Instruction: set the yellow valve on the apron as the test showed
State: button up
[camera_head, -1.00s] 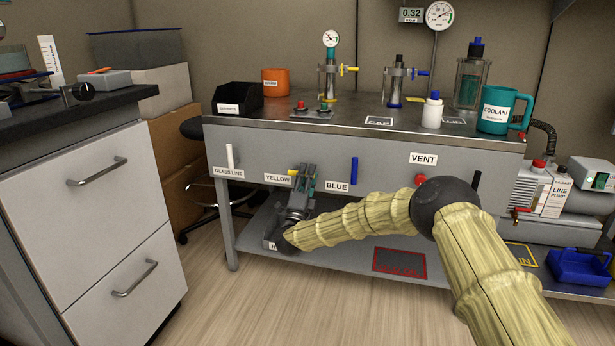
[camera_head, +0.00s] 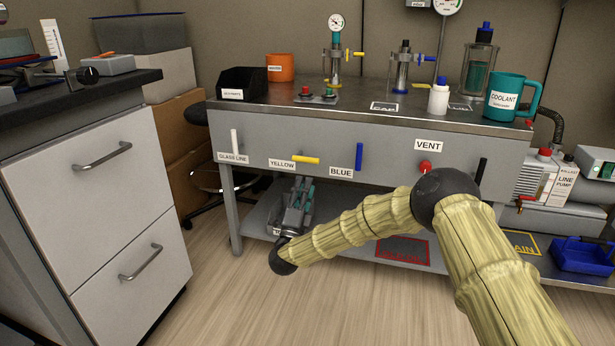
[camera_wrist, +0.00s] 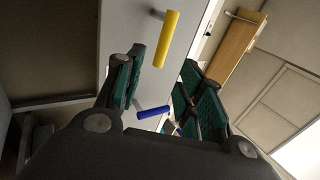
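The yellow valve handle (camera_head: 306,160) sits on the bench's grey front apron (camera_head: 262,135), right of the YELLOW label (camera_head: 282,163). It lies horizontal in the head view. In the wrist view the yellow handle (camera_wrist: 166,40) shows beyond my fingers, apart from them. My gripper (camera_head: 305,188) is below the yellow handle, in front of the apron. Its green-padded fingers (camera_wrist: 158,88) are spread with nothing between them that they touch. The blue handle (camera_head: 359,156) stands vertical to the right and also shows in the wrist view (camera_wrist: 153,112).
A white handle (camera_head: 234,141) by GLASS LINE and a red knob (camera_head: 424,167) under VENT are also on the apron. A black handle (camera_head: 482,170) is farther right. A lower shelf (camera_head: 345,235) runs below. Drawers (camera_head: 90,170) stand close at the left.

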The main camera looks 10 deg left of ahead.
jog(key=shift+v, duration=1)
jog(key=s+d+f+n+g+y+p, duration=0.1)
jog(key=s+d+f+n+g+y, duration=0.35)
jog(key=f, duration=0.45)
jog(key=s+d+f+n+g+y+p, duration=0.1)
jog(key=s+f+n+g+y, duration=0.15)
jog(key=s+f+n, duration=0.45)
jog(key=s+d+f+n+g+y+p, duration=0.1)
jog(key=s+d+f+n+g+y, duration=0.2)
jog(key=s+f, duration=0.65)
jog(key=s+d+f+n+g+h+p, duration=0.1)
jog(key=s+d+f+n+g, duration=0.1)
jog(key=s+d+f+g, duration=0.5)
jog(key=s+d+n+h+p, duration=0.15)
jog(key=s+d, duration=0.45)
jog(key=s, duration=0.6)
jog(key=s+d+f+n+g+h, duration=0.1)
jog(key=s+d+f+g+h, duration=0.1)
jog(key=s+d+f+g, duration=0.5)
jog(key=s+d+r+n, duration=0.1)
jog(key=s+d+r, duration=0.2)
jog(key=s, duration=0.4)
jog(key=s+d+r, duration=0.2)
jog(key=s+r, duration=0.1)
jog(key=s, duration=0.3)
notch_tip(320, 180, up, 38)
jog(key=p, duration=3.8)
jog(key=shift+s+d+r+h+p, duration=0.2)
jog(key=shift+s+h+p, duration=0.05)
jog(key=shift+h+p, duration=0.1)
